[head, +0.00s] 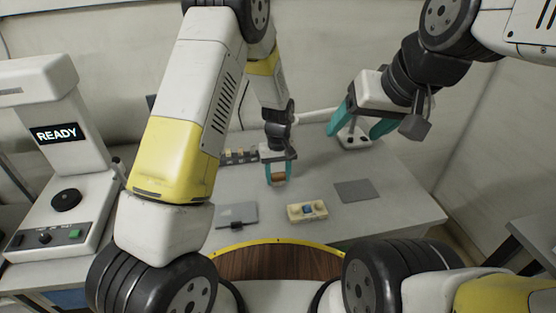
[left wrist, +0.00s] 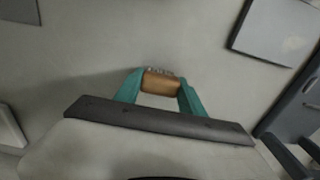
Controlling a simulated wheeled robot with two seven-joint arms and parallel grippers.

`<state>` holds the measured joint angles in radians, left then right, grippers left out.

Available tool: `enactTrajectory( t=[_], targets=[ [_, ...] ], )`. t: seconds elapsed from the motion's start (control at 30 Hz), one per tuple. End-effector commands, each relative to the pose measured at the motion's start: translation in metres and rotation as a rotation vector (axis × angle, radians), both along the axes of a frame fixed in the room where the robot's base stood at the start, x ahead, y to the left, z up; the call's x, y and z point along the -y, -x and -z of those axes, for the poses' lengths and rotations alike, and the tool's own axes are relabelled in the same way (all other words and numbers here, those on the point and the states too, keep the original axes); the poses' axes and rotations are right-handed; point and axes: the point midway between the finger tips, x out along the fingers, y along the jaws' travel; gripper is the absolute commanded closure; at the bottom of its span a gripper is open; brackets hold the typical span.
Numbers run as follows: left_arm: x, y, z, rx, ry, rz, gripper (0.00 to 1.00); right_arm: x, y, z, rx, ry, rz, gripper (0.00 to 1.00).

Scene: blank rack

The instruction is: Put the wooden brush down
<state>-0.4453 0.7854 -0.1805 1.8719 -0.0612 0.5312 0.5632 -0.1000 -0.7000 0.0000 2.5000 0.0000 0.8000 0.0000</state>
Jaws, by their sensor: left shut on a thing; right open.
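The wooden brush (left wrist: 160,82) is a small brown block with pale bristles along one edge in the left wrist view. My left gripper (left wrist: 161,90) is shut on it, one teal finger at each end. In the head view the brush (head: 278,177) is between the teal fingers of my left gripper (head: 277,175), over the grey table (head: 390,215). I cannot tell whether it touches the table. My right gripper (head: 360,127) is open and empty at the upper right, with its teal fingers apart.
A grey plate (head: 238,215), a beige fixture with a blue part (head: 307,211) and a dark grey mat (head: 356,190) lie on the table. A dark rack (head: 238,156) is at the back. A machine reading READY (head: 57,134) stands at the left. Table around the brush is clear.

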Motion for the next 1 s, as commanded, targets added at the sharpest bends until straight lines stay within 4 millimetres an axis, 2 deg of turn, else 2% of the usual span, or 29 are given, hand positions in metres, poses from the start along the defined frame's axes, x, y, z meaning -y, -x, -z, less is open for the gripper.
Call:
enactTrajectory(
  t=[0.1,0.13,0.23,0.53,0.67,0.77,1.0],
  targets=[
    [0.0,0.0,0.003,-0.001,-0.001,0.0,0.91,0.0,0.0,0.0,0.0,0.0,0.0,0.31],
    [0.0,0.0,0.003,-0.001,0.0,0.0,0.49,0.0,0.0,0.0,0.0,0.0,0.0,0.31],
    [0.0,0.0,0.003,0.0,0.0,0.0,0.32,0.0,0.0,0.0,0.0,0.0,0.0,0.31],
    [0.0,0.0,0.002,0.0,0.0,0.0,0.32,0.0,0.0,0.0,0.0,0.0,0.0,0.31],
    [0.0,0.0,-0.007,0.002,0.001,0.0,0.32,0.0,0.0,0.0,0.0,0.0,0.0,0.31],
    [0.001,-0.001,-0.024,0.005,0.002,0.0,0.32,0.0,0.0,0.0,0.0,0.0,0.0,0.31],
    [0.001,0.0,-0.077,0.005,0.002,0.0,0.32,0.0,0.0,0.0,0.0,0.0,0.0,0.31]
  ],
)
